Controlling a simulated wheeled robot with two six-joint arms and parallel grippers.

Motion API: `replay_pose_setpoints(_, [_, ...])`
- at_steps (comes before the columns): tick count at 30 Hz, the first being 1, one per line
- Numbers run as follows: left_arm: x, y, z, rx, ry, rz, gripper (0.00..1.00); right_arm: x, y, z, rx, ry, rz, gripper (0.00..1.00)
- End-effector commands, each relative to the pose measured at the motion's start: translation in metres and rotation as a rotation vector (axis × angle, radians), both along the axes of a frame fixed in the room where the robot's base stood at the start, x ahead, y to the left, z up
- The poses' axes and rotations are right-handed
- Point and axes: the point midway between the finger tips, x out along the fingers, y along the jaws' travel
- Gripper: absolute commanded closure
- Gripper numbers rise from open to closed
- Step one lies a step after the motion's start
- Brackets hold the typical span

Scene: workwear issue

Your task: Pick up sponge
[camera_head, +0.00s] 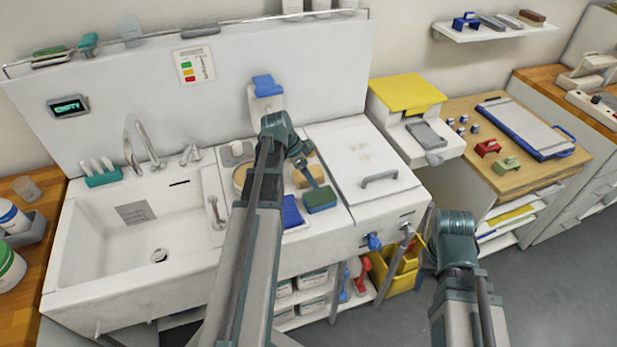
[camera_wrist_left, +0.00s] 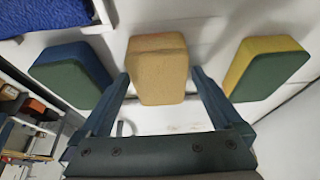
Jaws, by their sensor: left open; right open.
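A tan sponge (camera_wrist_left: 157,68) lies between the spread fingers of my left gripper (camera_wrist_left: 160,76) in the left wrist view. A blue-and-green sponge (camera_wrist_left: 72,74) is to its left and a yellow-and-green sponge (camera_wrist_left: 267,69) to its right. In the head view, the tan sponge (camera_head: 303,179) is partly hidden by my left gripper (camera_head: 306,172), and the blue-and-green sponge (camera_head: 320,200) sits in front of it. My left gripper is open; whether it touches the tan sponge cannot be told. My right gripper (camera_head: 436,250) is open, right of the sink unit, its fingers poorly visible.
The sink basin (camera_head: 100,240) is empty at left. A white lid with a grey handle (camera_head: 380,178) is to the right. A yellow bucket (camera_head: 402,272) stands below, near my right arm.

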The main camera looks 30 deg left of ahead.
Motion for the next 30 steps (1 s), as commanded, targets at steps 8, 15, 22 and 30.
replay_pose_setpoints(8, [0.0001,0.0001,-0.0024,0.0,0.0,0.0,0.16,0.0,0.0,-0.0023,0.0,0.0,0.0,0.5])
replay_pose_setpoints(15, [0.0,0.0,-0.0024,0.0,0.0,0.0,0.59,0.0,0.0,-0.0024,0.0,0.0,0.0,0.5])
replay_pose_setpoints(22, [0.0001,0.0001,-0.0024,0.0,0.0,0.0,0.88,0.0,0.0,-0.0024,0.0,0.0,0.0,0.5])
replay_pose_setpoints(30, [0.0,0.0,0.0031,0.0,0.0,0.0,0.88,0.0,0.0,0.0031,0.0,0.0,0.0,0.5])
